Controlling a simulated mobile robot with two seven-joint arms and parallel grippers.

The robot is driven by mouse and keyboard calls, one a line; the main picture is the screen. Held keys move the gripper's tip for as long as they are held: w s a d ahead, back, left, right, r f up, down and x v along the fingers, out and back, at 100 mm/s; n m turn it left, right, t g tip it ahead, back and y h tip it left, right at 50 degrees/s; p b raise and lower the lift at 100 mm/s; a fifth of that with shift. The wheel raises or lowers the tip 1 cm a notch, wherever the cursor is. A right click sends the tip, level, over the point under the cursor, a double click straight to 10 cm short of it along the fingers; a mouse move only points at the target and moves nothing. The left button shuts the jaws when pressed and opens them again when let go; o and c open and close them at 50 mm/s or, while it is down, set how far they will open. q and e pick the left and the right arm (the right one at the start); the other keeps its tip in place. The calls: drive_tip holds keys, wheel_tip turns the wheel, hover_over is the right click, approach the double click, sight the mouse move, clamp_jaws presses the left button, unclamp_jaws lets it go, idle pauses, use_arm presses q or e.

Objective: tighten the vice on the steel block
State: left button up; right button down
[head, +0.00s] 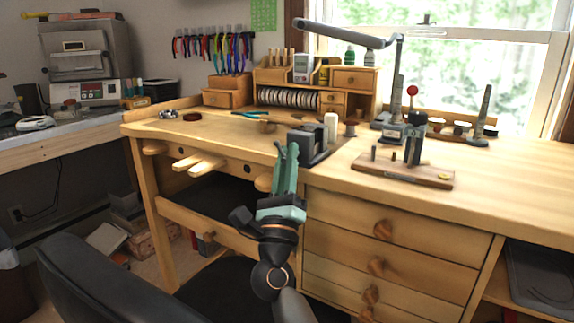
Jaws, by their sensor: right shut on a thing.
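The vice (318,158) is a small dark grey tool on the wooden workbench (345,178), near its front edge. A grey block shape sits in its upper part; at this size I cannot clearly tell the steel block from the jaws. My right gripper (289,150), with green fingers, reaches up from below to the vice's front left side. Its fingers are close together, shut on the vice handle, which they mostly hide. How far the jaws are closed I cannot tell. My left gripper is not in view.
A cream cylinder (331,127) and a small spool (350,130) stand just behind the vice. To the right is a wooden board (402,172) with a dark upright tool. Drawers with round knobs (383,229) lie below right. The bench's right side is mostly clear.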

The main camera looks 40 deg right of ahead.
idle(0.3)
drive_tip(key=c, duration=0.9)
unclamp_jaws()
drive_tip(key=shift+o, duration=0.2)
drive_tip(key=b+v, duration=0.2)
drive_tip(key=v, duration=1)
